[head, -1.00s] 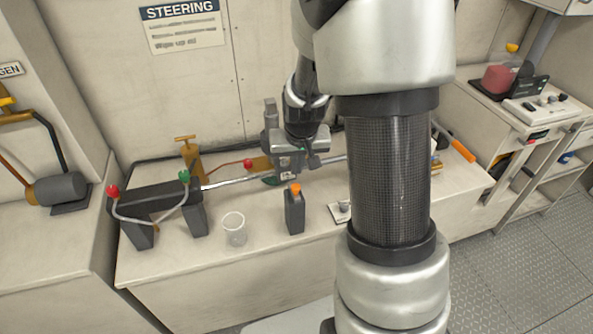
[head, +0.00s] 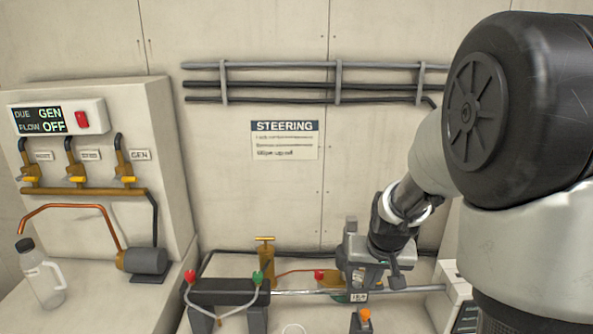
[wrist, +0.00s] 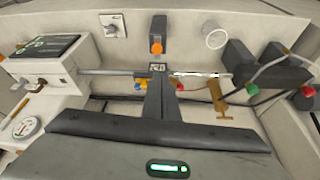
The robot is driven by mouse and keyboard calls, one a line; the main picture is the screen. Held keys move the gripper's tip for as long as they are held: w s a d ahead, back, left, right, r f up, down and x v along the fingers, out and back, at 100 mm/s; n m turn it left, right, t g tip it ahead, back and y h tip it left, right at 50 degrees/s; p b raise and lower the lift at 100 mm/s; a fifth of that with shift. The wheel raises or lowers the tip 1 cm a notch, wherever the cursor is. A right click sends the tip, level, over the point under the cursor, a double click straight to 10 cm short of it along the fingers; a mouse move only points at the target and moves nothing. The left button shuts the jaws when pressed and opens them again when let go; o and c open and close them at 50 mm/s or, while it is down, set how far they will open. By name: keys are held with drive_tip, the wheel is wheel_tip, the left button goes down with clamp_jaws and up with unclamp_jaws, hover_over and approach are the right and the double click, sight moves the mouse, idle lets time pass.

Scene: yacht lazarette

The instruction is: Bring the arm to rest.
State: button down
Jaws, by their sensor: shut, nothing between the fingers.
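My arm reaches from the right of the head view over the steering bench. The rod stretch behind the fingers is hidden.
A dark bracket (head: 232,298) with red and green fittings carries the rod's left end. A brass valve (head: 265,258) stands behind it. A clear cup (wrist: 215,36) is near the bottle. A panel (head: 60,120) and a clear jug (head: 40,275) are at left.

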drive_tip(key=s+a+r+n, duration=0.1)
drive_tip(key=s+a+r, duration=0.2)
drive_tip(key=s+r, duration=0.5)
drive_tip(key=s+a+r+n+t, duration=0.1)
drive_tip(key=s+a+r, duration=0.2)
drive_tip(key=s+r, duration=0.5)
drive_tip(key=s, duration=0.5)
drive_tip(key=shift+a+y, duration=0.3)
drive_tip(key=shift+a, duration=0.05)
drive_tip(key=shift+s, duration=0.1)
